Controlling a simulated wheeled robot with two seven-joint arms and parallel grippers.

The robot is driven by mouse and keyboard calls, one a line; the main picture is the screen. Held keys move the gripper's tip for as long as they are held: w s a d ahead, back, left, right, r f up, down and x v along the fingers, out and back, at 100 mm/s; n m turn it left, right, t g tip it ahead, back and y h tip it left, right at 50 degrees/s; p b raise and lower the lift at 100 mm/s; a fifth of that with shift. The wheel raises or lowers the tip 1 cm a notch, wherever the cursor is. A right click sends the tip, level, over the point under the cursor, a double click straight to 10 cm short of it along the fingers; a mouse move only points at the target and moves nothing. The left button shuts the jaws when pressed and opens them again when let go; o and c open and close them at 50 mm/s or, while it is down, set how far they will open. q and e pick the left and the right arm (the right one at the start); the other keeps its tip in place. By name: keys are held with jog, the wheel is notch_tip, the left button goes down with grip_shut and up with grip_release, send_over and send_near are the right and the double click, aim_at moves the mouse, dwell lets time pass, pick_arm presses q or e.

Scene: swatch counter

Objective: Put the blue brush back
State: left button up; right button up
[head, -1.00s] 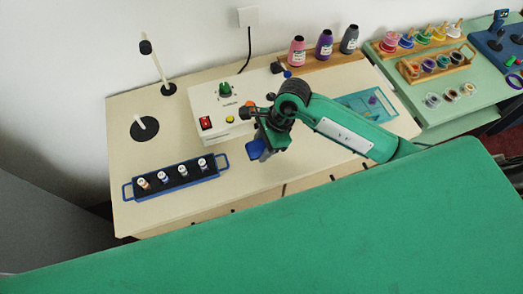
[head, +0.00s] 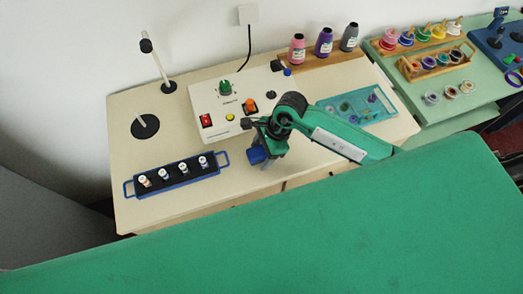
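My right gripper (head: 254,137) hangs over the middle of the cream counter (head: 215,185), in front of the control box. A small blue piece (head: 257,155) shows at its lower side. I cannot tell whether this is a brush or part of the gripper, nor whether the fingers are open or shut. A small blue-tipped item (head: 287,72) sits beside a black block (head: 278,65) behind the box. I cannot tell whether it is the blue brush. My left gripper is out of view.
The control box (head: 212,133) has knobs and a red switch. A blue-handled rack (head: 135,190) holds several small vials at left. A teal tray (head: 378,115) lies right. Bottles (head: 325,43) stand behind. A pole stands back left.

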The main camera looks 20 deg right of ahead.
jog(key=shift+r, duration=0.1)
jog(key=shift+r+p, duration=0.2)
jog(key=shift+p, duration=0.1)
jog(key=b+v, duration=0.3)
jog(key=v, duration=0.7)
jog(key=shift+d+r, duration=0.15)
jog(key=shift+r, duration=0.1)
jog(key=shift+d+r, duration=0.15)
jog(key=shift+r, duration=0.4)
